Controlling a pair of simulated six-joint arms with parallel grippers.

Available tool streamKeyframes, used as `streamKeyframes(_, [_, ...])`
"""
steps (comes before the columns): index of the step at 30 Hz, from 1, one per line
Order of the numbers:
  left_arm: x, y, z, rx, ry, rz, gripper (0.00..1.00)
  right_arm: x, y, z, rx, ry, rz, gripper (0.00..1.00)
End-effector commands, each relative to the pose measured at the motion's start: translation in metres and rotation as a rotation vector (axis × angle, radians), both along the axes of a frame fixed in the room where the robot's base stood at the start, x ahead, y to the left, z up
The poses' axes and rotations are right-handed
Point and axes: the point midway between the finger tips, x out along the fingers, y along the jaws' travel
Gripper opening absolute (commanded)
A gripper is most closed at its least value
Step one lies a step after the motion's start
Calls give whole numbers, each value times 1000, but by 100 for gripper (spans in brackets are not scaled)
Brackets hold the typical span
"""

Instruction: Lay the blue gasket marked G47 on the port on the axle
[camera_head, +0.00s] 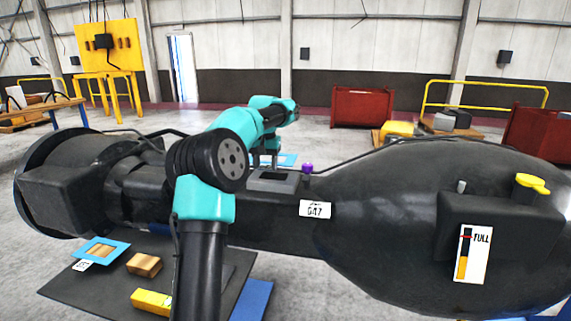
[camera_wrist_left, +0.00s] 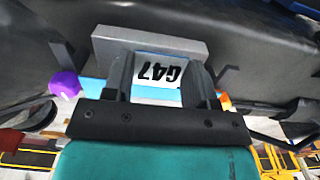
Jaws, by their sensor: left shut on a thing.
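The blue gasket (camera_head: 287,160) is held by my left gripper (camera_head: 265,160) above and behind the port. In the left wrist view the gripper (camera_wrist_left: 163,72) is shut on the gasket's white tab, which reads G47 (camera_wrist_left: 160,72); blue edges (camera_wrist_left: 95,88) show beside the fingers. The port (camera_head: 270,184) is a grey raised block with a dark top opening on the axle (camera_head: 265,232); its grey side shows in the left wrist view (camera_wrist_left: 150,43). The gasket appears apart from the port. My right gripper is not in view.
A purple knob (camera_head: 307,168) stands just right of the port. A dark mat (camera_head: 75,285) at lower left bears another tagged blue gasket (camera_head: 116,247), a wooden block (camera_head: 145,263) and a yellow block (camera_head: 150,301). The bulky axle housing (camera_head: 400,210) fills the right.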

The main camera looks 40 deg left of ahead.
Motion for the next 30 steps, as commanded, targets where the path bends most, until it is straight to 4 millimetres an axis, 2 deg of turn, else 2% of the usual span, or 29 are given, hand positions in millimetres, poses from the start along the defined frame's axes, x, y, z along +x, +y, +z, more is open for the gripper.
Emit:
streamKeyframes(20, [-1,-1,0,-1,-1,0,30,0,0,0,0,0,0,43])
streamKeyframes(30, [-1,-1,-23,-1,1,0,30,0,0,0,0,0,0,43])
